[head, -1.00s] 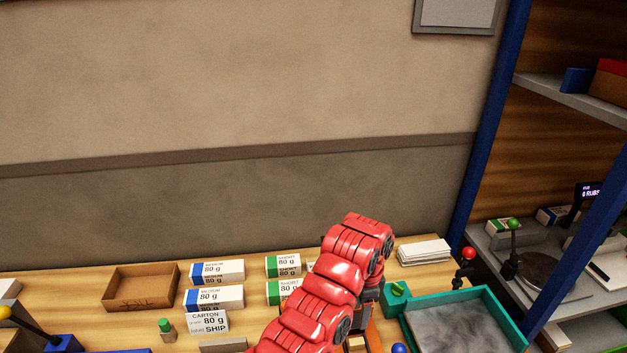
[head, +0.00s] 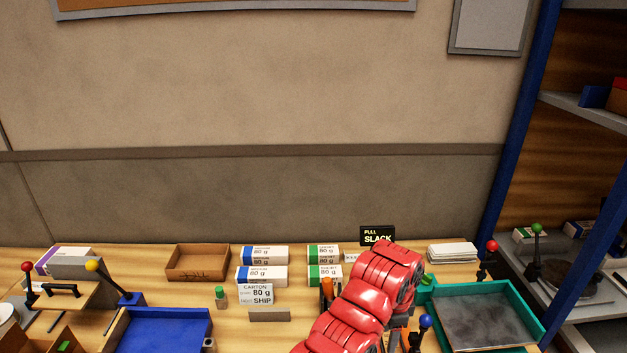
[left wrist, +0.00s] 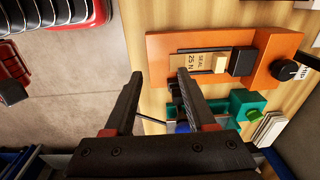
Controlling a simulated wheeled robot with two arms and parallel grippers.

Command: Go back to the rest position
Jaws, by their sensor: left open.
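My left arm (head: 365,300), red, reaches in from the bottom of the head view toward the right; its gripper is hidden beneath the arm there. In the left wrist view my left gripper (left wrist: 159,78) shows two dark fingers spread apart with nothing between them. The fingertips point toward an orange device (left wrist: 160,47) bearing a "SEAL 25 N" label, with a black knob (left wrist: 287,70). The gripper looks clear of it, though the exact distance is hard to tell. My right gripper is not in view.
The bench holds reams with blue ends (head: 264,275) and green ends (head: 324,274), a carton sign (head: 257,294), a brown tray (head: 197,262), a blue tray (head: 155,335) and a teal tray (head: 538,323). A "PULL SLACK" display (head: 377,236) stands behind my arm. Shelving is at right.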

